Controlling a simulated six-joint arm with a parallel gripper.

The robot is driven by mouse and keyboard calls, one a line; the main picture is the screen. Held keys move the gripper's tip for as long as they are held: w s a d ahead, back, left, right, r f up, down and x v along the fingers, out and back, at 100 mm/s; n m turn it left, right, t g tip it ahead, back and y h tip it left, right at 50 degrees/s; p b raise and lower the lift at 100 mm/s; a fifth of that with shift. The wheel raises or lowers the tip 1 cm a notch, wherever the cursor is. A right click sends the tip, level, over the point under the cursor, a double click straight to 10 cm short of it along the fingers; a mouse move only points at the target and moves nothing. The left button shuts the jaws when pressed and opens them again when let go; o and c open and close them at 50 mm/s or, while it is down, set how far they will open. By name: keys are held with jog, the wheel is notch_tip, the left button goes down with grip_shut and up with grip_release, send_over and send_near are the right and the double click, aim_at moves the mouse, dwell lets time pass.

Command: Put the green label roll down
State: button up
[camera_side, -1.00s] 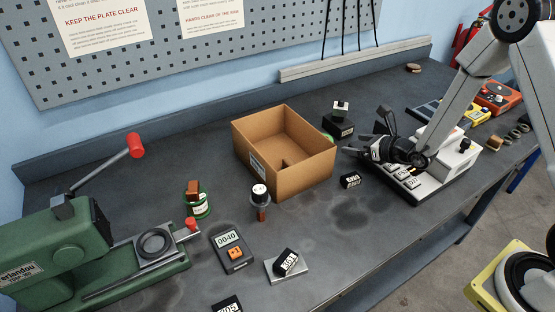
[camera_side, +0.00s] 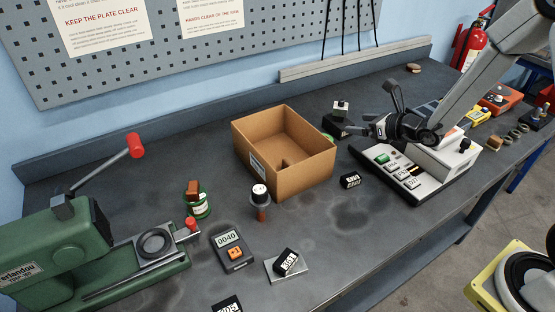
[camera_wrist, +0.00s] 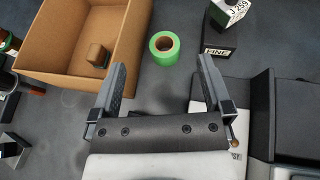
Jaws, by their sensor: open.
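In the side view only a green sliver of the roll (camera_side: 327,137) shows behind the box's corner. My gripper (camera_wrist: 160,82) is open and empty, its two fingers spread, with the roll beyond the fingertips and between their lines.
The open cardboard box (camera_side: 282,177) holds a small brown block (camera_wrist: 97,54). A black block marked FINE (camera_wrist: 219,40) with a white-topped piece stands right of the roll. The white device with buttons (camera_side: 400,172) is below my gripper. A black numbered block (camera_side: 350,180) lies near the box.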

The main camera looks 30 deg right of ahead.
jog(key=w+a+n+g+y, duration=0.5)
jog(key=a+g+y, duration=0.1)
jog(key=shift+w+d+n+g+h, duration=1.1)
jog(key=shift+w+d+g+h, duration=0.95)
jog(key=shift+d+h, duration=0.95)
notch_tip(320, 180, down, 5)
jog(key=shift+s+f, duration=0.1)
jog(key=shift+s, duration=0.05)
jog(key=shift+f, duration=0.1)
jog(key=shift+x, duration=1.2)
